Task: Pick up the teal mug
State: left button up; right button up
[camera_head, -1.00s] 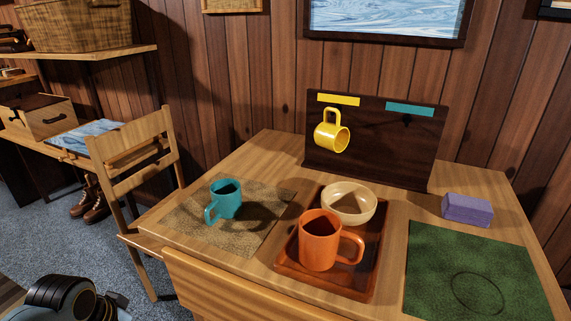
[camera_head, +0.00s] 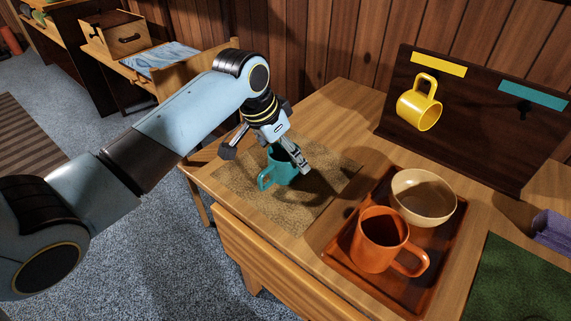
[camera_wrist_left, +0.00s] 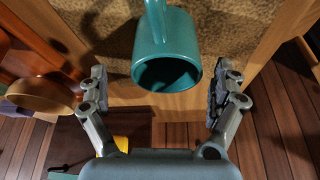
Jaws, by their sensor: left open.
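In the left wrist view the mug (camera_wrist_left: 167,62) lies ahead between the two open fingers of the gripper (camera_wrist_left: 162,92), with clear gaps on both sides. Its dark opening faces the camera and the handle points up the picture. My right gripper is not seen.
An orange mug (camera_head: 381,240) and a cream bowl (camera_head: 423,197) sit on a reddish-brown tray (camera_head: 338,251) right of the mat. A yellow mug (camera_head: 420,104) hangs on a dark board (camera_head: 454,128) behind. A purple block (camera_head: 553,230) and green mat (camera_head: 515,285) are at the right.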

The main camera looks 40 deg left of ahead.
pick_arm(q)
jog(key=x, duration=0.5)
jog(key=shift+a+b, duration=0.3)
jog(key=shift+b, duration=0.05)
jog(key=shift+s, duration=0.1)
jog(key=c, duration=1.3)
